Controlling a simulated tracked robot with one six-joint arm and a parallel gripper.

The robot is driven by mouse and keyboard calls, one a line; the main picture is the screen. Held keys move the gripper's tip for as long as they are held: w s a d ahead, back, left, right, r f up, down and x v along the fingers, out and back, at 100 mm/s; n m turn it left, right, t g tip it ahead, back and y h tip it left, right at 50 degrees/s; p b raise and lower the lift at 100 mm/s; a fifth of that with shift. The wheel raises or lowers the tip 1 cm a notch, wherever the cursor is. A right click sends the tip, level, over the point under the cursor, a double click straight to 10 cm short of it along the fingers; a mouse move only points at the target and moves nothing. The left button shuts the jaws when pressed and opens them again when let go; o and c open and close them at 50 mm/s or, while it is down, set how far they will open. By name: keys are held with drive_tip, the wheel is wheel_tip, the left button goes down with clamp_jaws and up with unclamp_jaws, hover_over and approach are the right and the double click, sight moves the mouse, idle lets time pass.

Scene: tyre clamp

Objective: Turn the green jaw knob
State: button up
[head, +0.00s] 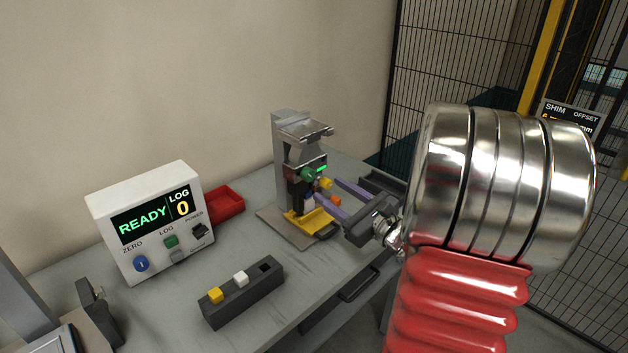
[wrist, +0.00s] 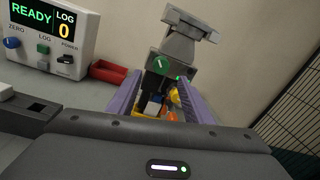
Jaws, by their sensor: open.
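The grey clamp stand (head: 283,150) stands on a base plate on the table by the wall. The round green jaw knob (head: 308,174) is on its front, with a yellow knob (head: 326,184) and an orange knob (head: 334,201) lower down. In the wrist view the green knob (wrist: 160,65) faces me with a pale line across it, ahead of and above the fingertips. My gripper (head: 332,190) is open, its two purple fingers apart and pointing at the stand. In the wrist view my gripper (wrist: 156,92) has nothing visibly held, and the fingers flank the lower stand, apart from the green knob.
A white display box (head: 150,220) reading READY, LOG 0 stands at the left. A red tray (head: 226,203) lies behind it. A mesh fence (head: 440,60) stands behind.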

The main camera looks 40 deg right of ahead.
sight(311, 178)
drive_tip(key=w, duration=0.7)
drive_tip(key=shift+w+a, duration=0.2)
drive_tip(key=shift+w, duration=0.15)
drive_tip(key=shift+c, duration=0.7)
drive_tip(key=c, duration=0.9)
